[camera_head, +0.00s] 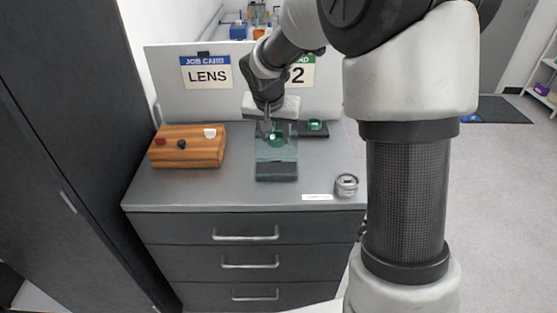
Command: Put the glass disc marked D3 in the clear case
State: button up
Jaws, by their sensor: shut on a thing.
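My gripper (269,126) points down over the back part of the clear case (277,170). It is shut on a green-tinted glass disc (277,139), which shows at the fingertips. I cannot read any marking on this disc, nor tell whether it touches the case or hangs just above it. The case is a see-through greenish box on the grey cabinet top. A second green glass disc (315,124) sits on a dark stand (318,133) right behind the case; its marking is too small to read.
A wooden block (187,157) with red, dark and white pieces stands at the left. A small round metal item (346,185) and a white label strip (317,197) lie at the front right. Job cards (206,72) hang on the white back panel (170,95). The front left top is clear.

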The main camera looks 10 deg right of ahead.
aim_at(274, 146)
notch_tip(274, 146, down, 5)
jog(key=shift+s+a, duration=0.1)
jog(key=shift+s, duration=0.05)
jog(key=shift+f+b, duration=0.55)
jog(key=shift+f, duration=1.65)
jog(key=shift+f, duration=0.15)
jog(key=o, duration=1.1)
jog(key=shift+c, duration=0.2)
